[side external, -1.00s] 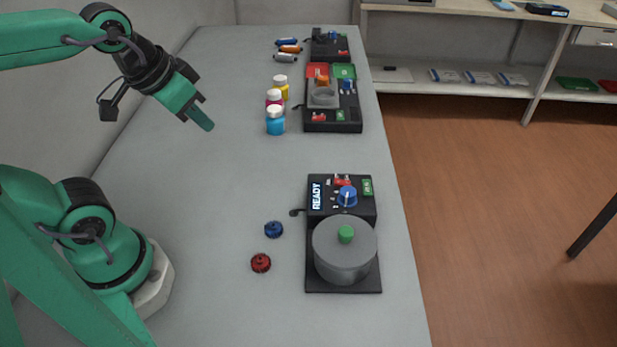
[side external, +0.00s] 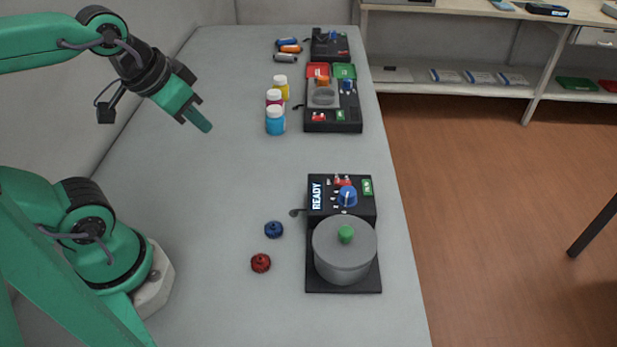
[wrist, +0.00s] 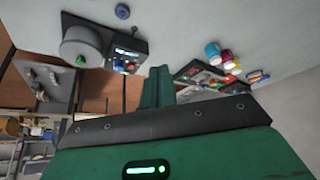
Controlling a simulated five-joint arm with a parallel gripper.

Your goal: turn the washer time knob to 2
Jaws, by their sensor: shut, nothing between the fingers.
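The washer (side external: 342,275) stands near the bench's right edge, a black unit with a grey round drum and a green knob on its lid. Its control panel behind the drum shows a lit READY display and a blue knob (side external: 347,196) with a pale pointer line. The numbers around the knob are too small to read. The washer (wrist: 85,42) also shows at the upper left in the wrist view. My gripper (side external: 205,126) is shut and empty, raised over the bench to the upper left of the washer and well apart from it.
A blue cap (side external: 273,229) and a red cap (side external: 261,262) lie left of the washer. Several bottles (side external: 275,120) stand beside another black device (side external: 333,122) farther back. The bench between my gripper and the washer is clear.

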